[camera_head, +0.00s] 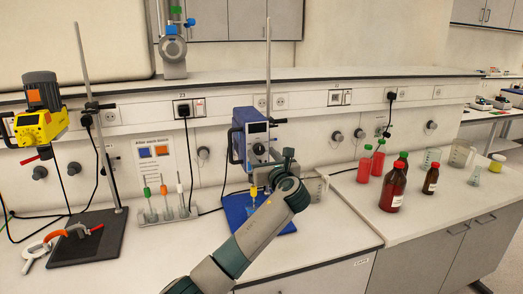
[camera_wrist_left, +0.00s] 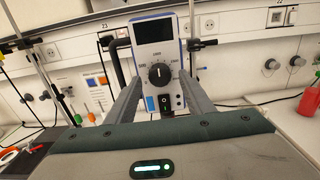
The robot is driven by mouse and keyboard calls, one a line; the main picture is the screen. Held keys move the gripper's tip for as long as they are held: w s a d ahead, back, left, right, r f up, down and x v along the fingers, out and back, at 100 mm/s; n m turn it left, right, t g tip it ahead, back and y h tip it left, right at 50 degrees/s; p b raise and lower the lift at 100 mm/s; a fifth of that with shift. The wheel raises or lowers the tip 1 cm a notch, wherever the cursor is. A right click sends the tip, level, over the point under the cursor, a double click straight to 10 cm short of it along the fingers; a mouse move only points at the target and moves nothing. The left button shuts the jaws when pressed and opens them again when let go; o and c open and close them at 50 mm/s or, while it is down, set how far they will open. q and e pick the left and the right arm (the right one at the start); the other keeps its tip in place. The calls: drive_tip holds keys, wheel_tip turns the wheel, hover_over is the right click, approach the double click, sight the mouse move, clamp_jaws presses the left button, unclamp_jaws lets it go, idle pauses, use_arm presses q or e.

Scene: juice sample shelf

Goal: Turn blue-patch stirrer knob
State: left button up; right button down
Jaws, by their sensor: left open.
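The stirrer (camera_head: 238,141) is a blue and grey box with a dark display, on a stand over a blue base (camera_head: 236,207). In the left wrist view its front (camera_wrist_left: 155,48) carries a round black knob (camera_wrist_left: 159,74) with a white pointer mark and a printed scale. A blue patch (camera_wrist_left: 150,103) and a black switch sit below the knob. My left gripper (camera_wrist_left: 160,88) is open, its two fingers pointing at the front, one on each side of the knob in the picture. I cannot tell whether they touch it. My right gripper is out of view.
A yellow stirrer (camera_head: 38,125) stands at the left over a black base (camera_head: 90,240). A rack with several coloured-top tools (camera_head: 165,205) stands between the two stirrers. Red bottles (camera_head: 393,187) stand on the right bench. The counter front right of the blue base is clear.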

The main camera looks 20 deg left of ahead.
use_arm(q)
drive_tip(key=shift+w+a, duration=0.4)
drive_tip(key=shift+w, duration=0.15)
drive_tip(key=c, duration=1)
drive_tip(key=shift+c, duration=0.2)
